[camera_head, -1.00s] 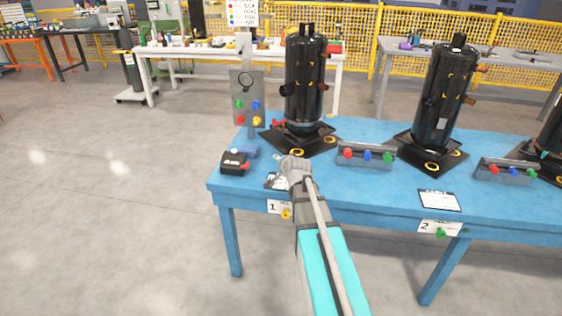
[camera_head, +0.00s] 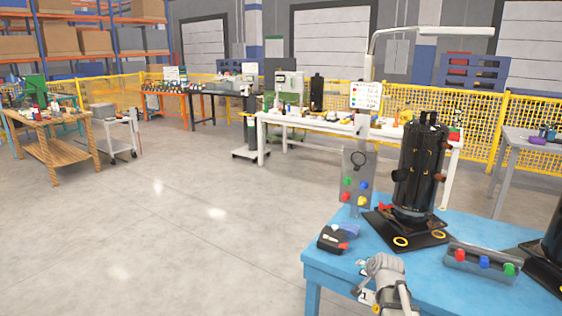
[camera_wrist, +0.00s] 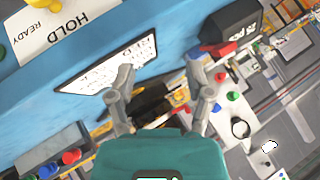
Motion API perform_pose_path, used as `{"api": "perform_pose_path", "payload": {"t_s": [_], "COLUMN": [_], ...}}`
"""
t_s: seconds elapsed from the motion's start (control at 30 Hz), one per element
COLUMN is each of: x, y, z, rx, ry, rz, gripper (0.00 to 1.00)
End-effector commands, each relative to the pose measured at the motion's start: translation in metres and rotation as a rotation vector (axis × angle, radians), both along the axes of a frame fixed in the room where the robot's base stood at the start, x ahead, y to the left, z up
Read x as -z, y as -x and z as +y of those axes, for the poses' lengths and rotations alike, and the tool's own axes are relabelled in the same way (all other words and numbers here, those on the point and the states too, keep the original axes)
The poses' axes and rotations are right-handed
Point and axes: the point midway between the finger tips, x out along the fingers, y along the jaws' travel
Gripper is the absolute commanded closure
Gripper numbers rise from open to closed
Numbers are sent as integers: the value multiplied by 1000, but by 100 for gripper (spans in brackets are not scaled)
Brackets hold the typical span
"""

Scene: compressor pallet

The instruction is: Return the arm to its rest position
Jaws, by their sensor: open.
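My gripper (camera_wrist: 163,84) is open in the wrist view, with its two grey fingers apart and nothing between them. In the head view, my grey wrist (camera_head: 385,272) shows at the bottom, over the near edge of the blue table (camera_head: 322,262); the fingers are hard to make out there. A white printed sheet (camera_wrist: 108,66) on the blue table lies beside the left finger in the wrist view.
A black compressor (camera_head: 418,170) stands on the table beyond my wrist. A button box (camera_head: 482,262), a small black box (camera_head: 333,238) and an upright panel (camera_head: 356,178) are nearby. Open floor (camera_head: 170,230) lies to the left.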

Motion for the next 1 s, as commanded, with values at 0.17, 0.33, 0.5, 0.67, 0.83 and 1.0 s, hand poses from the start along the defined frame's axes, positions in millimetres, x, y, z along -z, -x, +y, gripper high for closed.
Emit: {"api": "perform_pose_path", "payload": {"t_s": [0.17,0.33,0.5,0.67,0.83,1.0], "x": [27,45,53,56,57,43], "y": [53,105,143,171,197,202], "z": [49,81,98,108,116,117], "rx": [-201,-388,-514,-602,-682,-704], "ry": [103,192,247,279,306,314], "rz": [219,418,556,652,738,764], "gripper": [34,34,34,34,34,34]}}
